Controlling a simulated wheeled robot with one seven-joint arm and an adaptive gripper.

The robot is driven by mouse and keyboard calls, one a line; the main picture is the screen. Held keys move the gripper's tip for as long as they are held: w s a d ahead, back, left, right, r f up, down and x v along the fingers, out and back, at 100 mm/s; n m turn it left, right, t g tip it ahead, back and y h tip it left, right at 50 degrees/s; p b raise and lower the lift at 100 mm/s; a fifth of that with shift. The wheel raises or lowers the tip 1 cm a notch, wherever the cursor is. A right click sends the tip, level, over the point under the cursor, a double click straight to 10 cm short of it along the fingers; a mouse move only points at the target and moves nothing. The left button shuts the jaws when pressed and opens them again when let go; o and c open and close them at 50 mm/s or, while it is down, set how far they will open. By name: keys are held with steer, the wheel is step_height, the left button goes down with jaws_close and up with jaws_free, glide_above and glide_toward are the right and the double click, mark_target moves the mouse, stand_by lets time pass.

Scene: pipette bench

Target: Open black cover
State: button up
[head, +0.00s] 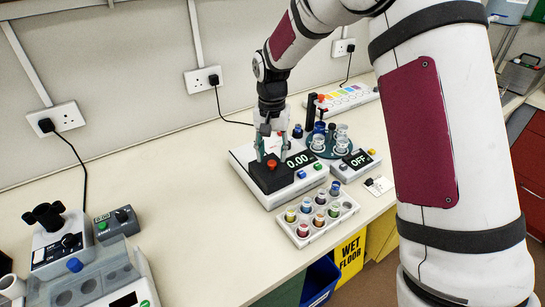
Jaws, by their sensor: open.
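The black cover (268,181) is a low dark block with a red knob (271,164) on top. It sits closed on the left part of a white balance (245,155) whose display reads 0.00. My gripper (271,152) points down right above the cover, with its greenish fingers apart on either side of the red knob. I cannot tell whether the fingers touch the knob or the cover. The balance's blue and green buttons show to the right of the cover.
A white rack (299,238) of coloured vials stands in front of the balance. A device reading OFF (357,161) and a teal carousel (327,150) with jars stand to the right. The bench (150,180) between is clear.

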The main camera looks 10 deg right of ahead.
steer(key=shift+f, duration=1.2)
jaws_close()
steer(key=w+a+b, duration=0.1)
steer(key=w+b, duration=0.1)
steer(key=w, duration=0.1)
steer(key=w+a+b, duration=0.1)
steer(key=w+b, duration=0.2)
steer(key=w+a+b, duration=0.2)
steer(key=w+b, duration=0.1)
steer(key=shift+w+f, duration=0.15)
steer(key=shift+w, duration=0.25)
steer(key=shift+w+a+b, duration=0.1)
steer(key=shift+w+b, duration=0.25)
steer(key=shift+w, duration=0.05)
jaws_free()
steer(key=shift+r, duration=0.2)
